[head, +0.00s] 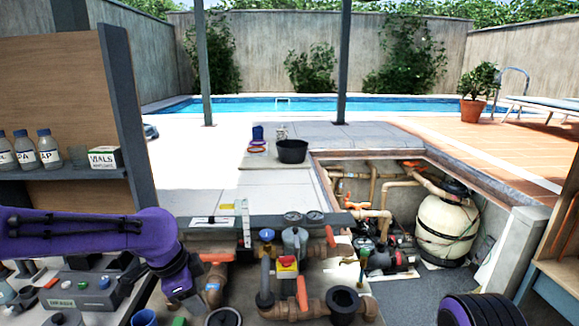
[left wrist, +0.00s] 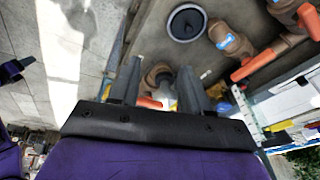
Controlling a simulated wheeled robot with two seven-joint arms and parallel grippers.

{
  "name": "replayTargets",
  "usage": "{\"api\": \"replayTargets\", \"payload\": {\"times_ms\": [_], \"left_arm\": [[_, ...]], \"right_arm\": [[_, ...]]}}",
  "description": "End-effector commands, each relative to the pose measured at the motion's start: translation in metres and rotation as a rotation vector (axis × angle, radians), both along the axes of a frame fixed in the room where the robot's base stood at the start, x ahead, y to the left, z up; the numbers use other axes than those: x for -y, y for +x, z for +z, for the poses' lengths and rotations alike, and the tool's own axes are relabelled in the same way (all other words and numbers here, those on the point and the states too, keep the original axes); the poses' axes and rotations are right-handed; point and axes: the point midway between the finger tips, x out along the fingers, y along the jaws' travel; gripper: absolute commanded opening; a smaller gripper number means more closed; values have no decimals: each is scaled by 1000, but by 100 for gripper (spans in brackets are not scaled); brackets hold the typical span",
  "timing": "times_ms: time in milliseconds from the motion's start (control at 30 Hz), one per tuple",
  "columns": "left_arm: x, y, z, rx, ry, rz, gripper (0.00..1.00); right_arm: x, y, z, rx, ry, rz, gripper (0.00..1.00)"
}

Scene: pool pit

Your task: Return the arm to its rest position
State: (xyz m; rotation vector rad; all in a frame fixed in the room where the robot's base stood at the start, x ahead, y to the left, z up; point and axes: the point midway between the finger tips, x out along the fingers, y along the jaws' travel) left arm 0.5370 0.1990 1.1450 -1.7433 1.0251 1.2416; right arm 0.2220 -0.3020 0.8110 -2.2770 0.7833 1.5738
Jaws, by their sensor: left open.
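My left arm (head: 85,235), purple with dark joints, comes in from the left of the head view and bends down at its wrist. My left gripper (left wrist: 160,78) shows in the left wrist view with its two dark fingers apart. Nothing is held between them; a brown pipe fitting and an orange handle (left wrist: 150,102) show beyond the gap. In the head view the fingers are hard to make out beside the pipework. A purple and black part of my right arm (head: 480,310) shows at the bottom right; its gripper is out of view.
Pipework with valves and gauges (head: 293,217) stands right of the left wrist. A grey control box (head: 85,288) lies below the left arm. A shelf (head: 60,175) with bottles and a vials box (head: 105,157) stands above it. The pit with a sand filter (head: 447,228) lies to the right.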

Motion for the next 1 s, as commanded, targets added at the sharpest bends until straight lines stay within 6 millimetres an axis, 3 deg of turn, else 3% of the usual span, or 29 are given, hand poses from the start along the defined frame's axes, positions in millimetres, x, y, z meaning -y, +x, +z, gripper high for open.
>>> {"api": "replayTargets", "payload": {"times_ms": [167,267,367,467,567,700,767,900,1000], "left_arm": [[18,17,-7,91,-162,232,47],[26,26,-26,131,-272,406,47],[29,30,-65,158,-398,639,47],[19,20,-132,178,-519,950,47],[-7,-12,-212,209,-584,1269,47],[-48,-81,-301,271,-561,1583,47],[-65,-119,-335,294,-513,1677,47],[-93,-215,-401,288,-324,1773,47],[-100,-270,-432,213,-186,1762,47]], "right_arm": [[0,0,-1,0,0,0,43],[0,0,-6,-1,1,0,43],[0,0,-15,-1,1,0,43],[0,0,-31,-1,1,0,43],[0,0,-49,0,0,0,43],[0,-1,-71,-1,1,0,43],[0,-1,-82,-1,1,0,43],[0,-1,-106,-1,1,0,43],[0,-1,-117,-1,1,0,43]]}}
